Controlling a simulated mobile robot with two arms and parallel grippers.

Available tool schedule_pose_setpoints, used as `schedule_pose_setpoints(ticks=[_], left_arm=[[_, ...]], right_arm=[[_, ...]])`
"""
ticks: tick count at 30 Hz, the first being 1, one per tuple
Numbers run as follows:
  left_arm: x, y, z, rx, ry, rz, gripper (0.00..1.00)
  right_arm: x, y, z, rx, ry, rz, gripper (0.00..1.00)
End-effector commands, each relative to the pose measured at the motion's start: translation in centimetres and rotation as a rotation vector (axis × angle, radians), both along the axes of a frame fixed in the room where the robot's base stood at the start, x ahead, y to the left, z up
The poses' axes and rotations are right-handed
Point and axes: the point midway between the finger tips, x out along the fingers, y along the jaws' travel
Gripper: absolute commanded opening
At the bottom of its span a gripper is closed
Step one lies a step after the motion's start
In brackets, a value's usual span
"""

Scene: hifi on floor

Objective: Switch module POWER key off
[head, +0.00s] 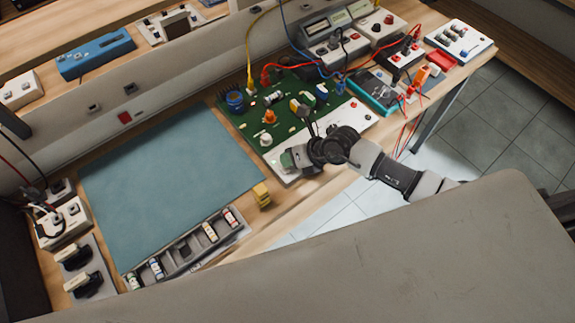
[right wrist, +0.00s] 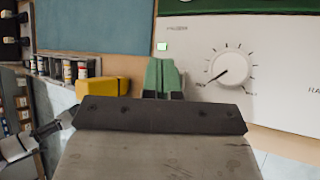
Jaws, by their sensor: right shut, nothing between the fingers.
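The module is a green circuit board (head: 290,98) with a white front panel (head: 350,115), on the bench. In the right wrist view the panel (right wrist: 290,85) carries a small lit green key or lamp (right wrist: 162,46) at its left and a round white dial (right wrist: 230,68). The printed labels are too small to read surely. My right gripper (head: 289,159) is at the panel's left end; its green fingertips (right wrist: 162,72) are shut and empty, just below the lit green square. I cannot tell whether they touch the panel. My left gripper is not in view.
A blue-grey mat (head: 170,180) lies left of the board. A yellow block (head: 261,194) and a grey tray of small bottles (head: 190,250) lie near the front edge. Instruments and cables crowd the back right. The mat is clear.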

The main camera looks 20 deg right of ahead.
Motion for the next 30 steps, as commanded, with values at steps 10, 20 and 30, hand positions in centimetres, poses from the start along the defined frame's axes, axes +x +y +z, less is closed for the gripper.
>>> schedule_pose_setpoints(ticks=[10, 20, 30], left_arm=[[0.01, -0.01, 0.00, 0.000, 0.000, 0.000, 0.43], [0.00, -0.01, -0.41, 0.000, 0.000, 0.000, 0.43], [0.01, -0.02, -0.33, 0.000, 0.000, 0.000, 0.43]], right_arm=[[0.00, 0.00, 0.00, 0.000, 0.000, 0.000, 0.00], [-0.01, 0.01, -0.89, 0.000, 0.000, 0.000, 0.00], [-0.02, 0.01, -0.85, 0.000, 0.000, 0.000, 0.00]])
